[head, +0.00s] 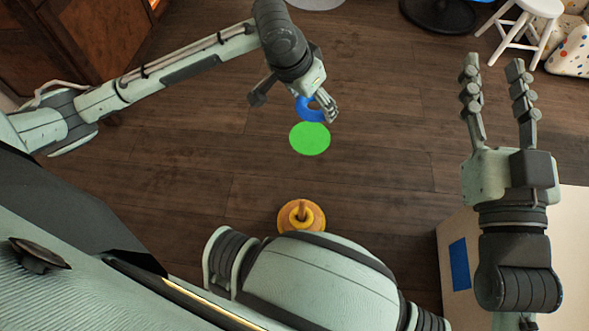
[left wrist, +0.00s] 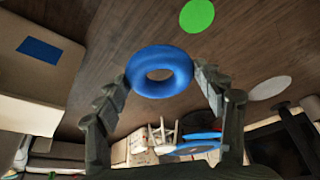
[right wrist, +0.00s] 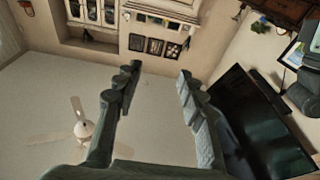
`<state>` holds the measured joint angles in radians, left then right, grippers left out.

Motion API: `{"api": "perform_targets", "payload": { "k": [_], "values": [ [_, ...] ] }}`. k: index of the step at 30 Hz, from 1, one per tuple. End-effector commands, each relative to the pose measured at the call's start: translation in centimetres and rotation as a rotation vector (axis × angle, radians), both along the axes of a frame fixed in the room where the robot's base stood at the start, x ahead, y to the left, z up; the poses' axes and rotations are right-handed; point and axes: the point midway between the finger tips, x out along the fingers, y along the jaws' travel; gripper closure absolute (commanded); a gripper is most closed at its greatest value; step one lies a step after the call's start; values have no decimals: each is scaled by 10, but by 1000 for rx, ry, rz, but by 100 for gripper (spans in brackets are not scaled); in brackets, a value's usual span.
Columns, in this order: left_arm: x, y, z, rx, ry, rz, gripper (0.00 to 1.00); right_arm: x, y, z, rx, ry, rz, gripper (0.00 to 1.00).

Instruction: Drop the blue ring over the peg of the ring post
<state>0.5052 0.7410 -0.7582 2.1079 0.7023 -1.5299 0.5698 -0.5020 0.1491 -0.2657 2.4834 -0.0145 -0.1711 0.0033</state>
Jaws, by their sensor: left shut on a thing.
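The blue ring (left wrist: 160,72) is held between the fingertips of my left gripper (left wrist: 163,78), with its hole clear in the left wrist view. In the head view the blue ring (head: 308,110) is partly hidden by my left gripper (head: 318,106) and shows just above the green disc in the picture. The ring post (head: 301,215) has a round orange-yellow base and a short upright peg. It stands on the floor near my body, below the ring in the picture and apart from it. My right gripper (head: 497,72) is open and empty, its fingers pointing up; it also shows in the right wrist view (right wrist: 158,75).
A flat green disc (head: 310,138) lies on the wooden floor. A beige box (head: 449,238) with a blue patch (head: 459,264) stands at the right. A white stool (head: 522,28) is at the far right. The floor between disc and post is clear.

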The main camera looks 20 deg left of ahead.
Motion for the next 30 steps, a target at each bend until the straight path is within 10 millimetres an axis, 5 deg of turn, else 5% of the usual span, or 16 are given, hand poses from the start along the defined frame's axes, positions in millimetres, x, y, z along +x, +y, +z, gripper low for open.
{"api": "perform_targets", "payload": {
  "k": [1,6,12,18,30],
  "values": [
    [-5,-4,-40,0,13,-61,58,-3,2,8,26,-68,5,60],
    [-24,-13,-137,-1,13,-279,58,-20,2,48,112,-292,20,60],
    [-54,-17,-220,-3,6,-475,58,-44,-1,79,189,-491,32,60],
    [-72,-18,-255,-2,-1,-569,58,-58,-4,92,226,-583,36,60],
    [-74,-18,-258,-2,-2,-582,58,-59,-5,94,231,-593,36,60]
  ]
}}
